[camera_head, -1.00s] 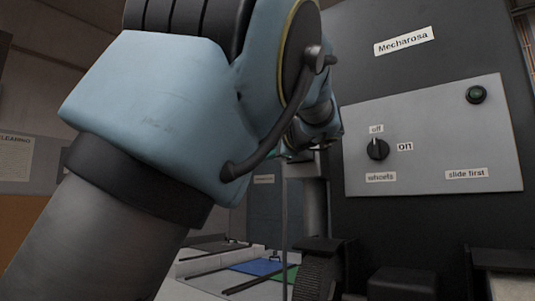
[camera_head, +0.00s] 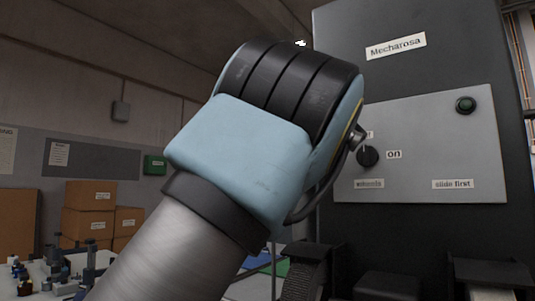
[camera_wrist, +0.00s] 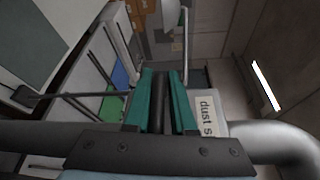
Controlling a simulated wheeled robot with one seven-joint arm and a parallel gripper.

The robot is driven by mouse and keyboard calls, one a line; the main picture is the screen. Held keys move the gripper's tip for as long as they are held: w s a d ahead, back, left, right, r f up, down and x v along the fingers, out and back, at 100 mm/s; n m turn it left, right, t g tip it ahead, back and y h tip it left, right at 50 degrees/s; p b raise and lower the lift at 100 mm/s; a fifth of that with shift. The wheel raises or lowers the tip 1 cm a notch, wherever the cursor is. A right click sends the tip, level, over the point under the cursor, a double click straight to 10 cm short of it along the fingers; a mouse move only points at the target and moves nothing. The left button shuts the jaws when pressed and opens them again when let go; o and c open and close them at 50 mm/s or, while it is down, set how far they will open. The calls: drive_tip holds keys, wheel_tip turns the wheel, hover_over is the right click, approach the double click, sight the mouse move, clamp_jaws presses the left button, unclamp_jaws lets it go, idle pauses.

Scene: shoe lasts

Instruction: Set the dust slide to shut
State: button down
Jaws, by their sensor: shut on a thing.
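In the wrist view my gripper (camera_wrist: 162,75) has its two teal fingers closed on a dark bar (camera_wrist: 160,108), which looks like the handle of the dust slide. A white label (camera_wrist: 207,112) reading "dust s", the rest cut off, lies just right of the fingers. The slide's plate cannot be made out, so its position cannot be told. In the head view my arm hides the gripper and the slide.
Cardboard boxes (camera_head: 90,195) stand at left. Blue (camera_wrist: 120,77) and green (camera_wrist: 111,105) patches lie left of my fingers.

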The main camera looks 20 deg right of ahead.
drive_tip(key=shift+d+f, duration=0.2)
drive_tip(key=shift+f, duration=0.2)
drive_tip(key=c, duration=0.9)
unclamp_jaws()
drive_tip(key=shift+d, duration=0.1)
drive_tip(key=shift+o, duration=0.3)
drive_tip(key=shift+w+r, duration=0.1)
drive_tip(key=shift+r, duration=0.05)
drive_tip(key=s+d+b, duration=0.1)
drive_tip(key=s+b, duration=0.3)
drive_tip(key=s, duration=0.6)
drive_tip(key=shift+s+r, duration=0.4)
drive_tip(key=shift+r, duration=0.05)
drive_tip(key=shift+d, duration=0.1)
